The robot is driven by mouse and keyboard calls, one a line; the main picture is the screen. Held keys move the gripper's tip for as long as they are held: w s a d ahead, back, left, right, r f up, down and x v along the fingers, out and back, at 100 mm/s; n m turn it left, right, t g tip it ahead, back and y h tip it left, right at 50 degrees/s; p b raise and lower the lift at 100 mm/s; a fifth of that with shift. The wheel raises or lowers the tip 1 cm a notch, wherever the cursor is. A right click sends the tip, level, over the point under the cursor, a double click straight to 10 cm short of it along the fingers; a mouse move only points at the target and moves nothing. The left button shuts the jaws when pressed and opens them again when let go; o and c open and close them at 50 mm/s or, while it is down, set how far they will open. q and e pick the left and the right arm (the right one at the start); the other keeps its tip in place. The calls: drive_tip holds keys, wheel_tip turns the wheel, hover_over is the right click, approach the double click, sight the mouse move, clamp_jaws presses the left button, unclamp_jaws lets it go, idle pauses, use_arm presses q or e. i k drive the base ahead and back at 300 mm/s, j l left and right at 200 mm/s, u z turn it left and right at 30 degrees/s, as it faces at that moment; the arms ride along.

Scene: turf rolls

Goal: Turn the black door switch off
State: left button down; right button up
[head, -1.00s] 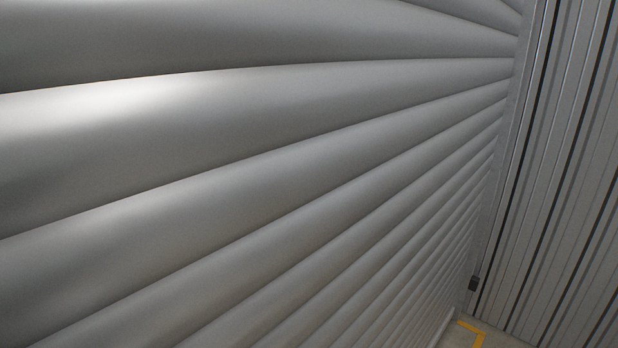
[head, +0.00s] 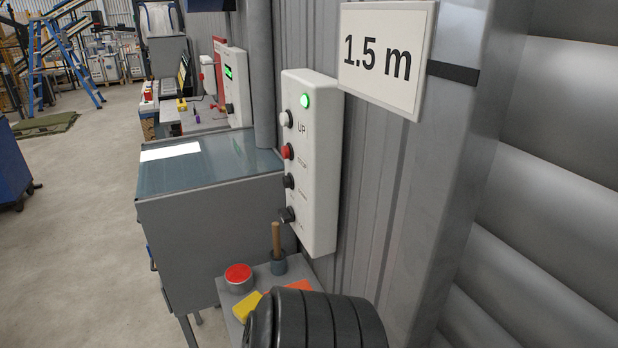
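A white control box (head: 311,160) is fixed to the grey ribbed wall in the middle of the head view. From top to bottom it carries a lit green lamp (head: 305,100), a white button (head: 286,119) beside the word UP, a red button (head: 287,152), a black button (head: 289,181) and a black knob-like switch (head: 287,215) at the bottom. The small lettering by the lower controls is too small to read, and I cannot make out the switch's position. Neither of my grippers is in view.
A sign reading 1.5 m (head: 387,57) juts out right of the box. A grey roller door (head: 560,190) is at the right. Below the box, a small shelf (head: 230,296) holds a red-topped round tin (head: 238,277). A glass-topped grey cabinet (head: 209,225) stands left. Open floor (head: 75,240) lies further left.

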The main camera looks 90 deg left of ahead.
sight(287, 214)
drive_tip(key=u, duration=2.85)
